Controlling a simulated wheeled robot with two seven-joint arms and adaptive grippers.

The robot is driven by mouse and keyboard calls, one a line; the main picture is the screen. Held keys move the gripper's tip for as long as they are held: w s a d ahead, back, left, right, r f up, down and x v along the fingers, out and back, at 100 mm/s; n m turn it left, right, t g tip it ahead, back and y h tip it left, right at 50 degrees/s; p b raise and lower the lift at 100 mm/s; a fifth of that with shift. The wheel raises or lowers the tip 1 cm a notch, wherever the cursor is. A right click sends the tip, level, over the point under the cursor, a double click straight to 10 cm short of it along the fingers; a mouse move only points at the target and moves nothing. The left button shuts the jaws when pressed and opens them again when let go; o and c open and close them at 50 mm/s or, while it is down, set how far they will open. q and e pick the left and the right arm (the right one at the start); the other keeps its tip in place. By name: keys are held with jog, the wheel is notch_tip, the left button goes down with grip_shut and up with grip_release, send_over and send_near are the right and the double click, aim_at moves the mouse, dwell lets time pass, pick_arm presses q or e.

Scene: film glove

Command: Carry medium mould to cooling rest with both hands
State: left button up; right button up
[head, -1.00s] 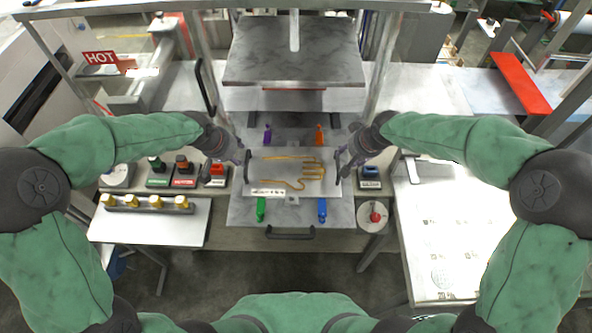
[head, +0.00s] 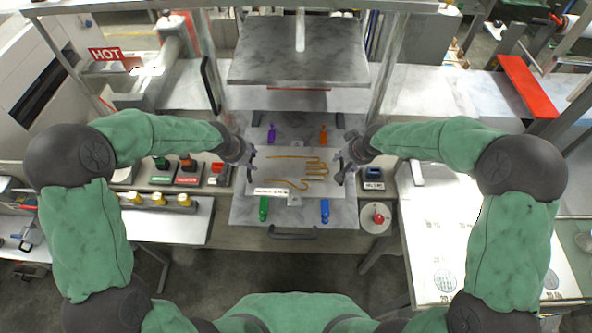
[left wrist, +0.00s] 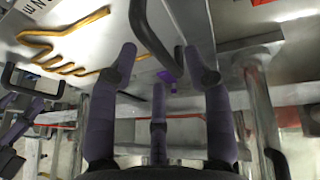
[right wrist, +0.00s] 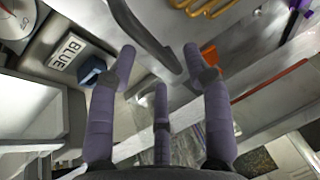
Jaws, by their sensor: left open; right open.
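The mould (head: 285,170) is a flat pale plate with an orange glove outline and a label. It lies on the grey press bed below the raised upper plate, with a dark handle at each side. My left gripper (head: 251,162) is open at the left handle; in the left wrist view that handle (left wrist: 150,30) runs between the spread fingers. My right gripper (head: 342,170) is open at the right handle, and the right wrist view shows this handle (right wrist: 143,38) between its fingers. Neither gripper is closed on a handle. I cannot tell which surface is the cooling rest.
Purple (head: 271,133), orange (head: 323,135), green (head: 264,209) and blue (head: 325,210) clamps surround the mould. The raised press plate (head: 298,60) hangs behind. A red bar (head: 527,86) lies at the far right. A white printed table (head: 440,235) stands right.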

aim_at(251, 160)
pick_arm(q)
jog(key=shift+x, duration=1.65)
pick_arm(e)
jog(key=shift+x, duration=1.65)
pick_arm(q)
grip_shut()
pick_arm(e)
grip_shut()
pick_arm(q)
jog(key=shift+w+r, duration=0.1)
jog(key=shift+r, duration=0.05)
pick_arm(e)
jog(key=shift+w+r, duration=0.1)
jog(key=shift+r, duration=0.05)
